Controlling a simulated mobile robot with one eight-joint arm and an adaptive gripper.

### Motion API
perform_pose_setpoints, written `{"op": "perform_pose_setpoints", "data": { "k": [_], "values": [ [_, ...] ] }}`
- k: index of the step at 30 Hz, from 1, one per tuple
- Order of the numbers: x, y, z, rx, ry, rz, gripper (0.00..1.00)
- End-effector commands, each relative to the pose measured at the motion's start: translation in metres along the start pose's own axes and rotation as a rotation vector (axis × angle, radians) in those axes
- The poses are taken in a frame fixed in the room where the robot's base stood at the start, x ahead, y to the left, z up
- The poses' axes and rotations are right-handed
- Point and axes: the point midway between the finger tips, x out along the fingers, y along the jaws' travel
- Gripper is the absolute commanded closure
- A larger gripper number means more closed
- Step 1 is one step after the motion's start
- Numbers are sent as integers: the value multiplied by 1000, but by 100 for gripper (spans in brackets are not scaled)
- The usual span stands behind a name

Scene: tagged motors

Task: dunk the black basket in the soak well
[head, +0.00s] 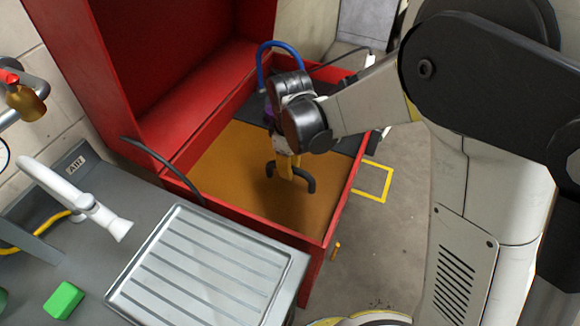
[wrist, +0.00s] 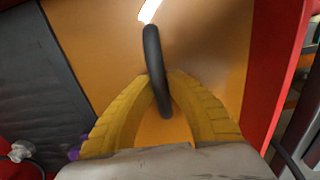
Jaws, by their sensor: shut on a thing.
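The soak well is a red-walled tank (head: 346,197) filled with opaque orange-brown liquid (head: 228,165). My gripper (head: 287,172) reaches down over the liquid, right of the tank's middle. Its yellow fingers are shut on a black curved handle (head: 308,181), whose ends bend down toward the liquid on either side. In the wrist view the handle (wrist: 153,55) runs between the fingers (wrist: 158,100). Only this handle of the black basket shows. The basket's body is not visible, with the brown surface below the handle; I cannot tell its depth.
A tall red hood (head: 160,60) rises behind the tank. A ribbed metal drainboard (head: 210,265) adjoins the front left, with a white spray nozzle (head: 85,200) and green block (head: 64,300) on the grey counter. A blue hose (head: 265,60) and dark grey ledge (wrist: 40,95) border the far side.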

Motion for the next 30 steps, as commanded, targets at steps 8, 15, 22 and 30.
{"op": "perform_pose_setpoints", "data": {
  "k": [8, 15, 22, 30],
  "values": [
    [2, 0, 0, 0, 0, 0, 100],
    [-9, 0, 0, 0, 0, 0, 100],
    [-30, 0, 0, 0, 0, 0, 100],
    [-52, 0, 0, 0, 0, 0, 100]
  ]
}}
